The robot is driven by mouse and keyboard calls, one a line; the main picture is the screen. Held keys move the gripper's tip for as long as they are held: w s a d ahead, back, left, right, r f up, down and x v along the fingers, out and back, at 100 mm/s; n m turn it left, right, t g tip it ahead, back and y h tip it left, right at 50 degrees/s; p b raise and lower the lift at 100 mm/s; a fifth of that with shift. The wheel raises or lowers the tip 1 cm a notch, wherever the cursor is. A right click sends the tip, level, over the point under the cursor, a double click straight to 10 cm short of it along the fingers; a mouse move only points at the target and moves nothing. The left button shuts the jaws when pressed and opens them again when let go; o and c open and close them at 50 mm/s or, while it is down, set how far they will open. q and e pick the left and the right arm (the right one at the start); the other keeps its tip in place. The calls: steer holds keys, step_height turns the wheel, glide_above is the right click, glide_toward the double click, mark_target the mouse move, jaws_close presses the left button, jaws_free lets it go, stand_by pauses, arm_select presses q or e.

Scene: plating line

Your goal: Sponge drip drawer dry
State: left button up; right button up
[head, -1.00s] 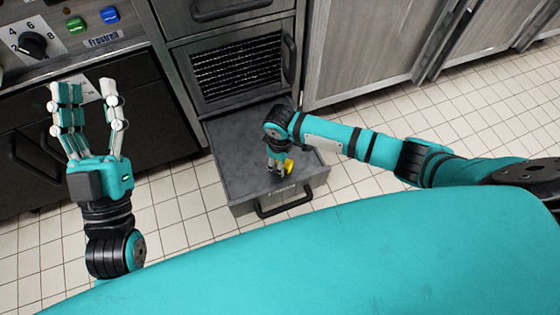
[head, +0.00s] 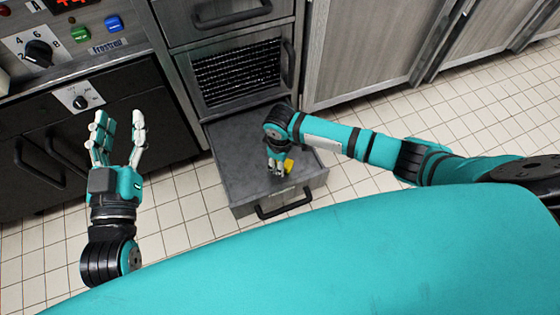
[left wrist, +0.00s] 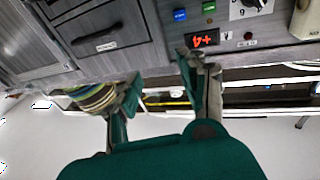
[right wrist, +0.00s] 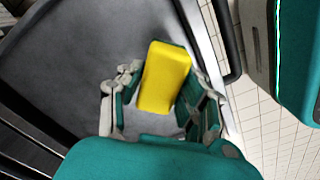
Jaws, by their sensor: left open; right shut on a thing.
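The drip drawer (head: 240,145) is pulled out low at the cabinet's front, an open grey metal box with a dark handle (head: 285,204). My right gripper (head: 277,166) reaches down into it near its front right corner. It is shut on a yellow sponge (head: 289,165). In the right wrist view the sponge (right wrist: 165,78) sits between the fingers (right wrist: 162,104), over the grey drawer floor. Whether it touches the floor is hard to tell. My left gripper (head: 120,140) is open and empty, fingers up, left of the drawer in front of the dark oven doors.
Above the drawer is a compartment with a dark wire grille (head: 238,78). A control panel with a knob (head: 39,52), green and blue buttons is at upper left. Grey cabinets (head: 365,40) stand to the right. Tiled floor (head: 440,120) is clear around the drawer.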

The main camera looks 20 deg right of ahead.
steer(key=shift+r+p, duration=0.5)
steer(key=shift+p, duration=0.05)
steer(key=shift+r, duration=0.2)
steer(key=shift+r+p, duration=0.25)
steer(key=shift+p, duration=0.3)
steer(key=shift+r+p, duration=0.45)
steer(key=shift+p, duration=0.1)
steer(key=shift+r+p, duration=0.25)
steer(key=shift+p, duration=0.1)
arm_select(q)
steer(key=s+a+f+g+y, duration=0.2)
steer(key=s+f+g, duration=0.3)
steer(key=f, duration=0.3)
steer(key=s+a+f+g+y, duration=0.1)
steer(key=s+a+f+g, duration=0.3)
steer(key=s+f+g, duration=0.2)
steer(key=shift+s+f+n+g+y, duration=0.15)
steer(key=shift+f+n+g+y, duration=0.25)
steer(key=shift+f+g, duration=0.5)
arm_select(e)
steer(key=shift+r, duration=0.2)
arm_select(q)
steer(key=shift+f+t+p, duration=0.15)
steer(key=shift+t+p, duration=0.15)
